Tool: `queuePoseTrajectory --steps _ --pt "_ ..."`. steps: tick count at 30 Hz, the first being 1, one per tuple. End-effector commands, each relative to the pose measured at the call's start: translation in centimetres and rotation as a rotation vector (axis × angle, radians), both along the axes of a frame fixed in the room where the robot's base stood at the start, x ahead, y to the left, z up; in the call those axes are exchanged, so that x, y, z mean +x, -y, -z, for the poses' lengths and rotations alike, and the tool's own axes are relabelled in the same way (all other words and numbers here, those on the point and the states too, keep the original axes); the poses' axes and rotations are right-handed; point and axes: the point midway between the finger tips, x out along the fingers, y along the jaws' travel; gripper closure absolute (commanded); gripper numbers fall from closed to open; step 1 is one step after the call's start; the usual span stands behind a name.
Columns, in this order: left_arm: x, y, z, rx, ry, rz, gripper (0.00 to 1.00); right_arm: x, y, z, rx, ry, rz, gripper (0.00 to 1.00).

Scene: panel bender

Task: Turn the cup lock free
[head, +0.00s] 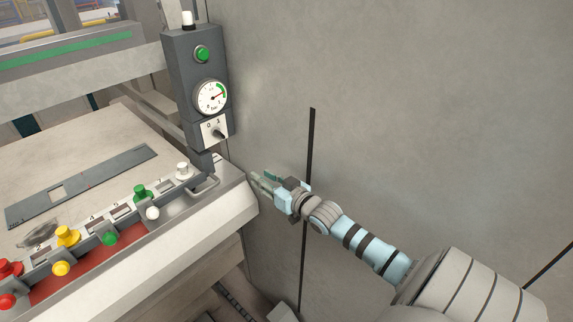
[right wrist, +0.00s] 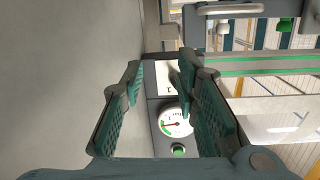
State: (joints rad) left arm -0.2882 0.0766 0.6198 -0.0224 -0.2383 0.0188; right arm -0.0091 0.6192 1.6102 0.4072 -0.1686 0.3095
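A rotary switch (head: 218,133) with a dark knob on a white plate sits low on the dark grey control box; it looks like the cup lock. Marks stand at the plate's upper edge; the knob's exact setting is too small to tell. My left gripper is not in view.
The box (head: 178,73) also carries a pressure gauge (head: 212,97) and a green button (head: 202,54). A sloped console (head: 205,209) with coloured buttons and a metal handle (head: 204,187) lies below. A large grey wall panel (head: 400,100) stands behind; the space before it is free.

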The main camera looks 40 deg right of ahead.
Motion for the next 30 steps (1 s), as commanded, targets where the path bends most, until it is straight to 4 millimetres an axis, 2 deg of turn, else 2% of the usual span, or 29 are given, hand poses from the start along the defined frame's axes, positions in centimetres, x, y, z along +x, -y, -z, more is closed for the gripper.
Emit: queuePoseTrajectory --steps 1,9,15,21,30 --pt "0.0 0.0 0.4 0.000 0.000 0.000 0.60 -0.3 0.2 1.5 0.018 -0.020 0.012 0.72" --pt "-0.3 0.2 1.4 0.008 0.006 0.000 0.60 -2.8 2.0 8.9 0.127 -0.128 0.088 0.72" --pt "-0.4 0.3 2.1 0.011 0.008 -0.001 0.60 -4.7 2.4 13.8 0.197 -0.203 0.138 0.72" --pt "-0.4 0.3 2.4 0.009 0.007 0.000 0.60 -5.6 2.3 16.1 0.228 -0.243 0.163 0.72" --pt "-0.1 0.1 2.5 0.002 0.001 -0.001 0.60 -5.2 1.6 16.2 0.225 -0.251 0.164 0.72"
